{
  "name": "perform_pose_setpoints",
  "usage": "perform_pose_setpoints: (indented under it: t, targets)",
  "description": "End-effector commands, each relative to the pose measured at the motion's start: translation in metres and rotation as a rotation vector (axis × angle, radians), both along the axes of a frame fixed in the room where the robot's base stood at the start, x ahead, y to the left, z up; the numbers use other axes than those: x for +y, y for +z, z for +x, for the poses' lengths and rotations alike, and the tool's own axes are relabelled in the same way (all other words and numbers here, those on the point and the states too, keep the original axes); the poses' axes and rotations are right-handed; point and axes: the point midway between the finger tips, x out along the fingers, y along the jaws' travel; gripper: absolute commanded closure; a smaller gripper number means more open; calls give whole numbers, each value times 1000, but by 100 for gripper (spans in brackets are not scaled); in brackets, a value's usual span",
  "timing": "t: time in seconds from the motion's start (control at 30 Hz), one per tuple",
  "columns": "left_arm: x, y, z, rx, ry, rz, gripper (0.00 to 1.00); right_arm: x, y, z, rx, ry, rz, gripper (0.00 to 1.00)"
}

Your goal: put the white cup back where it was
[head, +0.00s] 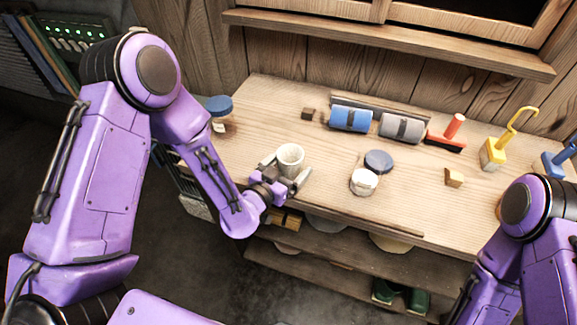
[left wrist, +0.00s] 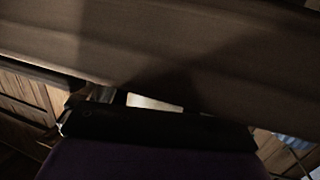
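The white cup (head: 290,158) is upright at the front left part of the wooden bench, its open mouth facing up. My left gripper (head: 285,168) reaches in from the front, with one finger on each side of the cup. I cannot tell whether the fingers touch its wall, or whether the cup rests on the bench or hangs just above it. The left wrist view is dark; a pale sliver (left wrist: 152,103) shows there, perhaps the cup. My right arm is at the lower right of the head view, its gripper out of sight.

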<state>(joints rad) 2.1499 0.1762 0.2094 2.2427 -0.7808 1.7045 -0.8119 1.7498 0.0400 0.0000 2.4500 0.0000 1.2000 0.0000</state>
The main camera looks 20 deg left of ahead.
Motion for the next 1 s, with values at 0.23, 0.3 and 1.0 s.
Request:
perform_pose_setpoints:
  t: [0.23, 0.3, 1.0]
  targets:
    - [2, 2, -8, 2, -1, 1, 7, 0, -2, 0, -1, 0, -1, 0]
    - [6, 3, -21, 2, -1, 1, 7, 0, -9, 0, 0, 0, 0, 0]
    - [33, 23, -114, 1, 0, 0, 7, 0, 38, 0, 0, 0, 0, 0]
